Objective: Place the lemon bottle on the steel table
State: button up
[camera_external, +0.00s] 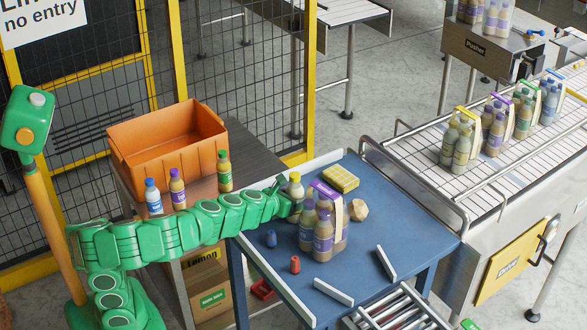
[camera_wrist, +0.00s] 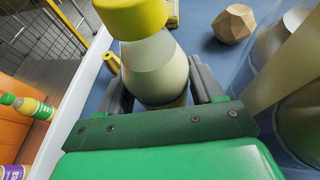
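The lemon bottle (camera_external: 294,190), pale with a yellow cap, is upright at the left edge of the blue table. In the wrist view the bottle (camera_wrist: 155,68) stands between both fingers, which touch its sides. My gripper (camera_external: 296,208) is shut on it. Whether its base touches the blue table is hidden. The dark grey, metal-looking table (camera_external: 262,160) is left of the blue table. It bears an orange crate (camera_external: 165,150) and bottles with blue (camera_external: 153,198), purple (camera_external: 177,188) and green (camera_external: 224,172) caps along its front.
The blue table (camera_external: 270,285) holds a purple-topped bottle pack (camera_external: 322,225), a yellow tray (camera_external: 341,179), a wooden polyhedron (camera_external: 358,210), loose caps and white rails. A conveyor (camera_external: 410,155) with bottle packs is at right. A mesh fence (camera_external: 235,60) stands behind the grey table.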

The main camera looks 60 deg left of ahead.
jog(key=o, duration=0.3)
jog(key=shift+o, duration=0.2)
jog(key=shift+s, duration=0.1)
jog(key=v, duration=0.7)
jog(key=shift+r, duration=0.5)
